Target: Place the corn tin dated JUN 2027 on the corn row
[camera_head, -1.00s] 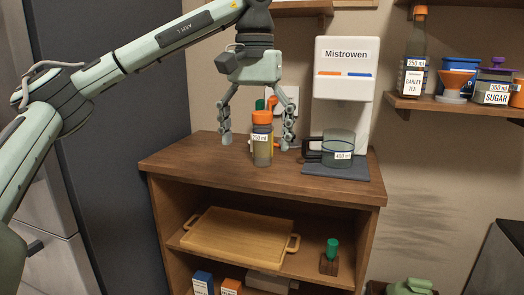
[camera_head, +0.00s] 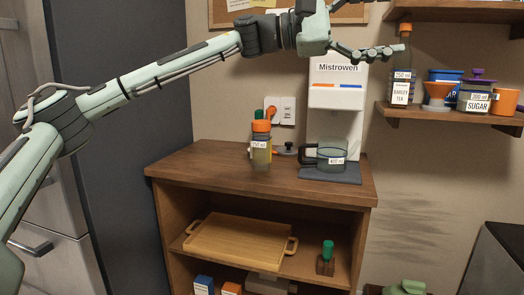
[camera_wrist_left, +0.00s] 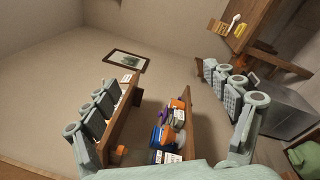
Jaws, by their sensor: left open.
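I see no corn tin and no row marked for corn in any view. My left gripper (camera_head: 375,30) is raised at the top of the head view, beside the bottle on the wall shelf and in front of it in the picture. Its lower finger stretches right across the bottle's upper part; the other finger is largely cut off by the frame edge. In the left wrist view the fingers (camera_wrist_left: 165,112) are spread apart with nothing held. Wall-shelf containers (camera_wrist_left: 172,130) show between them. My right gripper is not in view.
A wooden cabinet (camera_head: 190,167) holds an orange-lidded bottle (camera_head: 261,155), a jug (camera_head: 331,158) and the Mistrowen machine (camera_head: 336,100). A tray (camera_head: 240,240) lies inside it. Wall shelf (camera_head: 440,117) carries a barley tea bottle (camera_head: 401,88) and a sugar jar (camera_head: 476,98).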

